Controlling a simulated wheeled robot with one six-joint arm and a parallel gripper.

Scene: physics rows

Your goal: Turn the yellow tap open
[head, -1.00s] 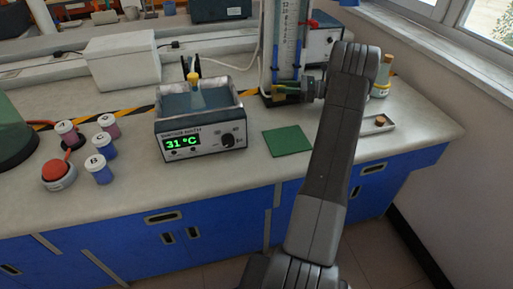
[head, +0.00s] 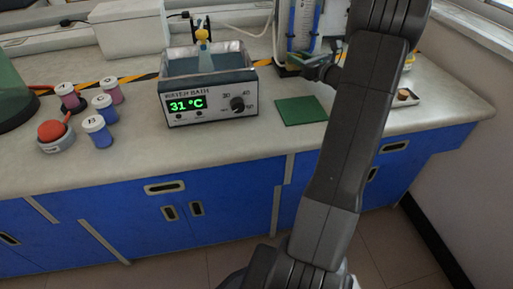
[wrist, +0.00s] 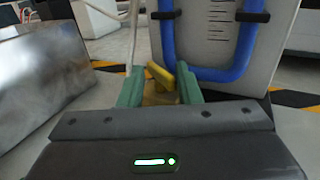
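The yellow tap (wrist: 160,76) shows in the wrist view, low in front of a white board with blue tubing. My gripper (wrist: 160,90) has green fingertips on either side of the tap, with a gap between them. The right fingertip is very close to the yellow part; whether it touches cannot be told. In the head view my gripper (head: 318,72) is at the foot of the tube stand (head: 300,30), and the tap is hidden there by my gripper and arm.
A green mat (head: 301,111) lies in front of the stand. Several lidded jars (head: 98,132) and a red-topped item (head: 53,135) stand left. A small tray (head: 405,98) is right.

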